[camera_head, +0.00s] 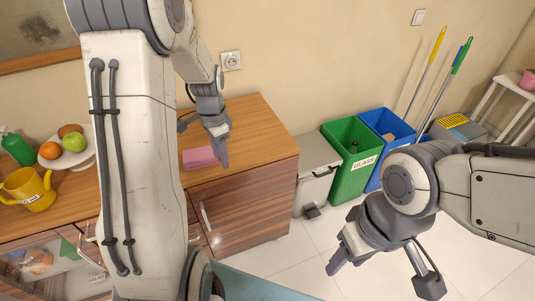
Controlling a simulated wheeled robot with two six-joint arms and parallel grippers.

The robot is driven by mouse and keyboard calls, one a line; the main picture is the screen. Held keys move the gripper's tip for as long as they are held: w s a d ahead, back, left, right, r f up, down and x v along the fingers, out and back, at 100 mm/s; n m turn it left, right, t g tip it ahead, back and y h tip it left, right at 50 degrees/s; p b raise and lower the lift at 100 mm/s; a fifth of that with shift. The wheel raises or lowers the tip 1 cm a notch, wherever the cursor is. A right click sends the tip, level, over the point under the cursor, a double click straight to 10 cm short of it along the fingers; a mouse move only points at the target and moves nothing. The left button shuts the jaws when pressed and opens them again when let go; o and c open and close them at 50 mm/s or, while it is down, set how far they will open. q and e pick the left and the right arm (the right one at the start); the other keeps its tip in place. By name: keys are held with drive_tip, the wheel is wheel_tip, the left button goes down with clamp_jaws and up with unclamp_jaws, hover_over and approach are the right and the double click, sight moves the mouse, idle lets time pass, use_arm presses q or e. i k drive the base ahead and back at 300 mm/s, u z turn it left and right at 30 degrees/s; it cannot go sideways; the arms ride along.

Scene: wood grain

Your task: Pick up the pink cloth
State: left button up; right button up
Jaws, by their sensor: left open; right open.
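The pink cloth (198,158) lies folded on the wooden cabinet top, close to its front edge. My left gripper (203,147) is open just above the cloth, with one finger at its right end and the other behind it. I cannot tell whether the fingers touch the cloth. My arm hides whatever lies just left of it. My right gripper (382,277) is open and empty above the tiled floor, far from the cloth.
A fruit plate (80,158), yellow watering can (30,190) and green bottle (17,148) stand on the counter at left. A grey bin (316,170), green bin (350,150) and blue bin (386,130) stand right of the cabinet (245,205). The cabinet top right of the cloth is clear.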

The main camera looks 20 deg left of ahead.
sight(198, 158)
drive_tip(key=z, duration=2.3)
drive_tip(key=k, duration=1.35)
drive_tip(key=u, duration=1.7)
drive_tip(key=i, duration=0.5)
